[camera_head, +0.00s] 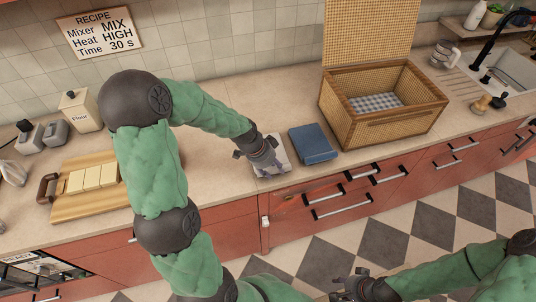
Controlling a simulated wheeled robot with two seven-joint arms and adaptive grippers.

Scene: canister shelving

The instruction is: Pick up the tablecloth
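A folded pale cloth with a dark pattern (282,163) lies on the counter near its front edge. A folded plain blue cloth (313,143) lies just to its right. I cannot tell for sure which one is the tablecloth. My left gripper (267,158) is down over the pale cloth and hides part of it. Whether its fingers are closed on the cloth is too small to tell. My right gripper (338,286) is low at the bottom of the view, away from the counter, with no object visible in it. Its finger opening is unclear.
An open wicker basket (395,132) with a raised lid and checkered cloth inside stands right of the blue cloth. A wooden board (85,207) with pale slices and a flour canister (80,111) are on the left. The sink is at the far right.

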